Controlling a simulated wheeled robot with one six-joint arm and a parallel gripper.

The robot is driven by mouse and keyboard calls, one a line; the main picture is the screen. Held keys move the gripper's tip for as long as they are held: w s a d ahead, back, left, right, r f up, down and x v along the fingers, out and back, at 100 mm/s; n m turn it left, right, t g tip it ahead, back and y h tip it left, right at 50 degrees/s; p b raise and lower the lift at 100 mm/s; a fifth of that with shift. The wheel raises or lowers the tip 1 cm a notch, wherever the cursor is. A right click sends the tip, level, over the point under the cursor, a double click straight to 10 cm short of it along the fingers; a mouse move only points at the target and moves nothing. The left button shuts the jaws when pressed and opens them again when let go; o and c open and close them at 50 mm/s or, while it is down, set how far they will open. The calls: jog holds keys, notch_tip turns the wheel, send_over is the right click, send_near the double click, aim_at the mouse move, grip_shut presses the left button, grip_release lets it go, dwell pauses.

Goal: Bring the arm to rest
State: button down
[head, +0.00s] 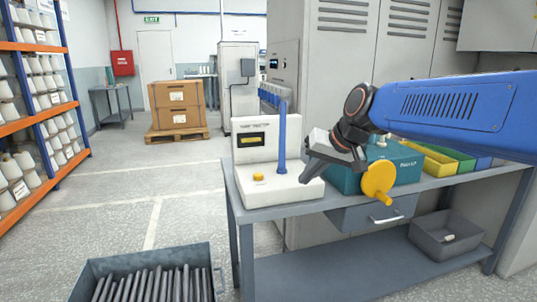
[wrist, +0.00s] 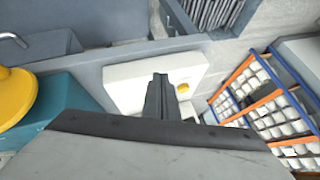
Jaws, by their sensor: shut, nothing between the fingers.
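My gripper (head: 312,170) hangs at the end of my blue arm, over the left part of the grey workbench (head: 290,220). Its fingers are together and hold nothing. In the head view it is in front of the white yarn tester (head: 262,200), to the right of its blue post (head: 282,130). In the wrist view the shut fingers (wrist: 160,90) stand in front of the white tester base (wrist: 125,80). From these views I cannot tell how far the fingertips are above the base.
A teal machine (head: 350,178) with a yellow disc (head: 378,182) stands right of the tester. Yellow and green bins (head: 435,165) lie behind my arm. A metal crate of dark rods (head: 150,285) stands in front on the left. Bobbin shelves (head: 35,110) line the left; the floor between is clear.

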jog(key=s+d+f+h, duration=0.1)
jog(key=s+d+f, duration=0.4)
jog(key=s, duration=0.4)
jog(key=s+d+f+h, duration=0.2)
jog(key=s+d+f, duration=0.4)
jog(key=s, duration=0.3)
jog(key=s+d+f+m+g+h, duration=0.1)
jog(key=s+d+f+h, duration=0.1)
jog(key=s+d+f, duration=0.4)
jog(key=s+d, duration=0.1)
jog(key=s, duration=0.2)
jog(key=shift+s+d+f, duration=0.15)
jog(key=shift+d+f, duration=0.05)
jog(key=shift+d, duration=0.2)
